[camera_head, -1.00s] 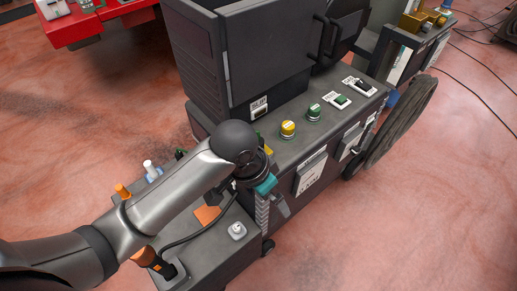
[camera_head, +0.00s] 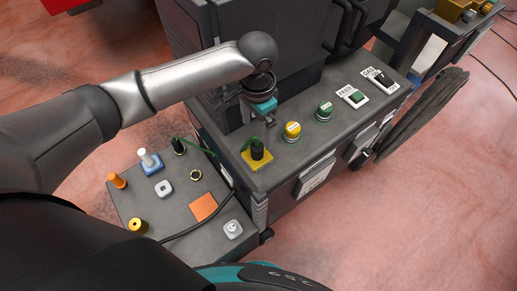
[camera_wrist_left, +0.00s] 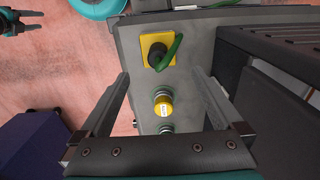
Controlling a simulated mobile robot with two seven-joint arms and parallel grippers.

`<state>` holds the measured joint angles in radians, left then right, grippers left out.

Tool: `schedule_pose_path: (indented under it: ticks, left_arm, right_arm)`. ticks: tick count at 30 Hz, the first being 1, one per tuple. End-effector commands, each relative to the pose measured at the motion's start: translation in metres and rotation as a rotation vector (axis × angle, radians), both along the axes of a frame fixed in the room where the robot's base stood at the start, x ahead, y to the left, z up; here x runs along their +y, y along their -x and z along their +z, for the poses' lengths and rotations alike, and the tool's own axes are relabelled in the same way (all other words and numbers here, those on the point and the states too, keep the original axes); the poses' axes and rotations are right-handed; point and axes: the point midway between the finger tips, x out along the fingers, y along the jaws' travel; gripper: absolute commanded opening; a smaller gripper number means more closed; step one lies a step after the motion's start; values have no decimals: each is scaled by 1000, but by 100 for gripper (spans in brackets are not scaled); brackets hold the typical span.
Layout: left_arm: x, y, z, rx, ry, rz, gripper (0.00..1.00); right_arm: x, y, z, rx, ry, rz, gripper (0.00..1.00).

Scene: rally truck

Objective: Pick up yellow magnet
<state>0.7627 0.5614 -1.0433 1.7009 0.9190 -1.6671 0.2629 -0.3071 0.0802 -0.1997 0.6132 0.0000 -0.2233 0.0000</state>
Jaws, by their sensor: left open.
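Several yellow things show, and I cannot tell for sure which one is the magnet. A round yellow button-like piece (camera_head: 292,130) sits in a green ring on the dark console top. It also shows in the left wrist view (camera_wrist_left: 162,106), between my open fingers in the picture. A yellow cylinder (camera_head: 138,226) stands on the lower box. My left gripper (camera_head: 271,120) is open and empty above the console. My right gripper (camera_wrist_left: 30,20) shows small in the left wrist view, fingers apart.
A green button (camera_head: 324,111) and labelled switches (camera_head: 354,96) follow along the console top. The tall dark cabinet (camera_head: 290,85) rises close behind my left gripper. The lower box carries an orange square (camera_head: 204,206), plugs and a black cable.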

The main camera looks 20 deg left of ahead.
Motion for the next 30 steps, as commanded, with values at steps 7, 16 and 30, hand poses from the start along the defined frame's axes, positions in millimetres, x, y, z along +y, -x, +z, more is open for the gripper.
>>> schedule_pose_path:
  ticks: [7, 16, 30]
  left_arm:
    - [0, 0, -48, 0, 0, 0, 100]
    - [0, 2, -72, 1, -1, -2, 100]
    - [0, 4, -110, -2, 0, -2, 100]
  right_arm:
    - [0, 6, -6, 9, 0, 1, 50]
    - [2, -18, -5, -33, -4, 1, 50]
    - [1, -9, -10, -17, -3, 1, 50]
